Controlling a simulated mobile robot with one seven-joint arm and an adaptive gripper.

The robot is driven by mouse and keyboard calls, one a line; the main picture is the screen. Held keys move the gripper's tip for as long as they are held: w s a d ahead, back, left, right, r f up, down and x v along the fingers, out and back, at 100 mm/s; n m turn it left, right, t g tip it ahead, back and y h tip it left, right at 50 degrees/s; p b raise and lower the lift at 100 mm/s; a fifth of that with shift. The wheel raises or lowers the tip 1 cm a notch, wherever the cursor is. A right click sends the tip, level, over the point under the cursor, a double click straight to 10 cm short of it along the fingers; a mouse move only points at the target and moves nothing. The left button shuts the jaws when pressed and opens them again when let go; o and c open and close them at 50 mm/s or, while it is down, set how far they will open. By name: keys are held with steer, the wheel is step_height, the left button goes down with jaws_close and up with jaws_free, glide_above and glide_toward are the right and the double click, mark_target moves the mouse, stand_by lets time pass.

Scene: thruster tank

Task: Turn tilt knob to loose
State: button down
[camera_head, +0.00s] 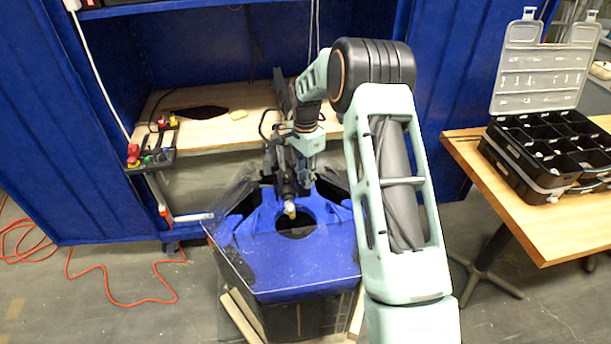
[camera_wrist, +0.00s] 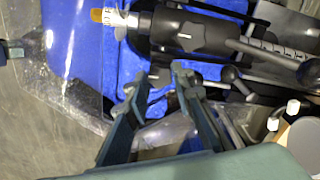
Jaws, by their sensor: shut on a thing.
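The black thruster (camera_head: 286,183) stands over the round opening of the blue-topped tank (camera_head: 300,270). In the wrist view the thruster (camera_wrist: 165,28) lies across the top, its orange and white tip (camera_wrist: 100,16) at the left. My gripper (camera_wrist: 160,82) is below the thruster body in the wrist view. Its fingers are shut on a small dark piece between the tips, which looks like the tilt knob (camera_wrist: 161,75). The fingers hide part of the knob, and its loose or tight state does not show. In the head view my arm hides most of the gripper.
A dark lever with a round end (camera_wrist: 231,75) is right of my fingers. A wooden shelf (camera_head: 215,125) is behind the tank, with a red and green button box (camera_head: 150,150) at its left. A wooden table (camera_head: 535,225) with a black organizer case (camera_head: 545,155) stands at the right.

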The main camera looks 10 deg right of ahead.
steer(key=shift+n, duration=0.3)
steer(key=n+b, duration=0.2)
steer(key=n, duration=0.9)
steer(key=shift+n+b, duration=0.35)
steer(key=shift+n, duration=0.05)
steer(key=n, duration=1.1)
steer(key=shift+n, duration=0.4)
steer(key=c, duration=1.7)
jaws_free()
steer(key=shift+o, duration=0.2)
